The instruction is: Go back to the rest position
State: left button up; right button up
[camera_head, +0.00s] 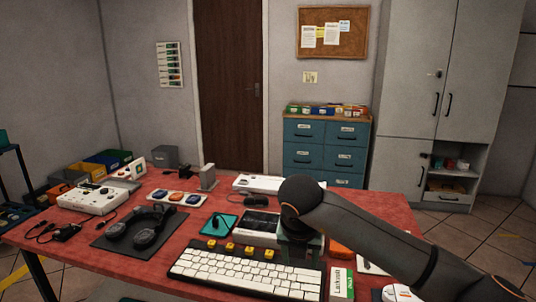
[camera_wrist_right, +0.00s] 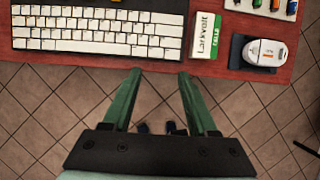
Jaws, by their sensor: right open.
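My right arm reaches in from the right in the head view, and its gripper (camera_head: 299,248) hangs over the front right part of the red table (camera_head: 120,257), partly hidden by my own wrist. In the right wrist view the right gripper (camera_wrist_right: 160,73) is open, with its two green fingers apart and nothing between them. The fingertips show just below the table's front edge, against the tiled floor, near the white keyboard (camera_wrist_right: 100,38). My left gripper is not in view.
The keyboard (camera_head: 240,273), a green-and-white box (camera_head: 341,284) and a white mouse (camera_wrist_right: 265,52) lie near the front edge. Headphones on a dark mat (camera_head: 112,241), a white device (camera_head: 90,199) and a teal tray (camera_head: 219,224) lie farther left.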

jog(key=s+a+f+n+g+y+p, duration=0.1)
jog(key=s+a+f+g+y, duration=0.1)
jog(key=s+a+f+y, duration=0.25)
jog(key=s+a+f+n+g+y+p, duration=0.1)
jog(key=s+a+f+n+g+y, duration=0.15)
jog(key=s+a, duration=0.4)
jog(key=s+a+r+m+g+y+p, duration=0.1)
jog(key=s+a+r+m+y+p, duration=0.15)
jog(key=s+a+r+y, duration=0.55)
jog(key=w+d+r+m+t+y+p, duration=0.15)
jog(key=w+d+m+t+y, duration=0.4)
jog(key=m+t, duration=0.55)
jog(key=w+d+f+m+t+h+p, duration=0.2)
jog(key=d+f+m+t+h, duration=0.6)
jog(key=d+m, duration=0.45)
jog(key=s+d+f+m+g+h, duration=0.4)
jog(key=s+d+f, duration=0.1)
jog(key=s+f, duration=0.3)
jog(key=s+d+f+m+g+h+p, duration=0.1)
jog(key=s+d+f+m+g+h, duration=0.3)
jog(key=s+f, duration=0.4)
notch_tip(320, 180, down, 3)
jog(key=shift+s+d+r+m+g+h, duration=0.15)
jog(key=shift+s+d+m+g+h, duration=0.3)
jog(key=shift+d, duration=0.6)
jog(key=shift+w, duration=0.2)
